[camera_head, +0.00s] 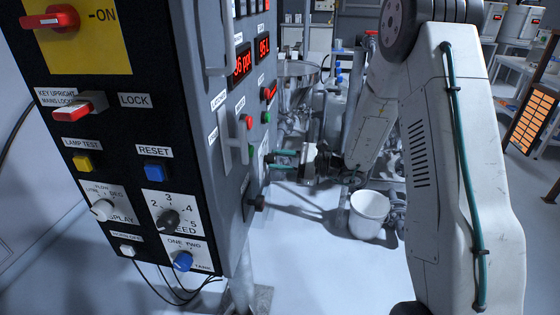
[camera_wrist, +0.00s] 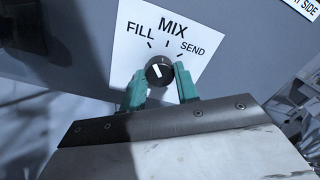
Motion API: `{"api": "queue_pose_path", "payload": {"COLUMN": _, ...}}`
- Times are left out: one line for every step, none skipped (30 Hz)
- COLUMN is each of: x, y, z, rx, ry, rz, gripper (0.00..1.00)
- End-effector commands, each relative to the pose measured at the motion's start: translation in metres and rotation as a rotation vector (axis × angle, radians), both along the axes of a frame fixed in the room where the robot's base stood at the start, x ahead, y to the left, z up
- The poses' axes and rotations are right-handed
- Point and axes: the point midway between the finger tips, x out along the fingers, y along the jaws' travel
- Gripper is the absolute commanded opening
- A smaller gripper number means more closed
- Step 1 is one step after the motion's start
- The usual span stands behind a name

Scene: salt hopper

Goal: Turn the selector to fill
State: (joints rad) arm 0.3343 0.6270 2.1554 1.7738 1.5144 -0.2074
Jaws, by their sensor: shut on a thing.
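The selector (camera_wrist: 159,71) is a round black knob with a white pointer bar, on a white plate marked FILL, MIX and SEND in the wrist view. Its bar leans up and left, toward the FILL side; whether it lines up exactly with the FILL tick is hard to tell. My gripper (camera_wrist: 160,69) has its two teal fingers on either side of the knob, shut on it. In the head view my gripper (camera_head: 272,160) reaches the side face of the grey cabinet; the selector's face cannot be made out there.
The grey cabinet (camera_head: 200,110) carries other controls: a red rotary switch (camera_head: 55,20), a blue reset button (camera_head: 156,172) and a speed knob (camera_head: 168,220). A white bucket (camera_head: 368,213) stands on the floor below my arm. Open floor lies in front.

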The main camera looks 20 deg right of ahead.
Motion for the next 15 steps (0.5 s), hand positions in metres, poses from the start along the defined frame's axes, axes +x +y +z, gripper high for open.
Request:
{"api": "queue_pose_path", "payload": {"x": -0.0005, "y": 0.0001, "z": -0.0004, "rx": -0.008, "ry": -0.014, "rz": 0.001, "gripper": 0.08}}
{"api": "queue_pose_path", "payload": {"x": -0.0005, "y": 0.0001, "z": -0.0004, "rx": -0.014, "ry": -0.024, "rz": 0.001, "gripper": 0.08}}
{"api": "queue_pose_path", "payload": {"x": -0.0005, "y": 0.0001, "z": -0.0004, "rx": -0.020, "ry": -0.034, "rz": 0.001, "gripper": 0.08}}
{"api": "queue_pose_path", "payload": {"x": -0.0006, "y": 0.0001, "z": -0.0005, "rx": -0.024, "ry": -0.042, "rz": 0.001, "gripper": 0.08}}
{"api": "queue_pose_path", "payload": {"x": -0.0005, "y": 0.0002, "z": -0.0005, "rx": -0.028, "ry": -0.049, "rz": 0.001, "gripper": 0.08}}
{"api": "queue_pose_path", "payload": {"x": -0.0005, "y": 0.0002, "z": -0.0005, "rx": -0.032, "ry": -0.055, "rz": 0.001, "gripper": 0.08}}
{"api": "queue_pose_path", "payload": {"x": -0.0006, "y": 0.0001, "z": -0.0005, "rx": -0.034, "ry": -0.059, "rz": 0.001, "gripper": 0.08}}
{"api": "queue_pose_path", "payload": {"x": -0.0006, "y": 0.0001, "z": -0.0005, "rx": -0.037, "ry": -0.063, "rz": 0.001, "gripper": 0.08}}
{"api": "queue_pose_path", "payload": {"x": -0.0005, "y": 0.0001, "z": -0.0005, "rx": -0.039, "ry": -0.067, "rz": 0.001, "gripper": 0.08}}
{"api": "queue_pose_path", "payload": {"x": -0.0005, "y": 0.0001, "z": -0.0005, "rx": -0.040, "ry": -0.069, "rz": 0.000, "gripper": 0.08}}
{"api": "queue_pose_path", "payload": {"x": -0.0005, "y": 0.0001, "z": -0.0005, "rx": -0.041, "ry": -0.071, "rz": 0.000, "gripper": 0.08}}
{"api": "queue_pose_path", "payload": {"x": -0.0005, "y": 0.0001, "z": -0.0005, "rx": -0.042, "ry": -0.072, "rz": 0.000, "gripper": 0.08}}
{"api": "queue_pose_path", "payload": {"x": -0.0005, "y": 0.0002, "z": -0.0005, "rx": -0.043, "ry": -0.073, "rz": 0.000, "gripper": 0.08}}
{"api": "queue_pose_path", "payload": {"x": -0.0006, "y": 0.0002, "z": -0.0005, "rx": -0.043, "ry": -0.073, "rz": 0.001, "gripper": 0.08}}
{"api": "queue_pose_path", "payload": {"x": -0.0006, "y": 0.0002, "z": -0.0005, "rx": -0.043, "ry": -0.073, "rz": 0.001, "gripper": 0.08}}
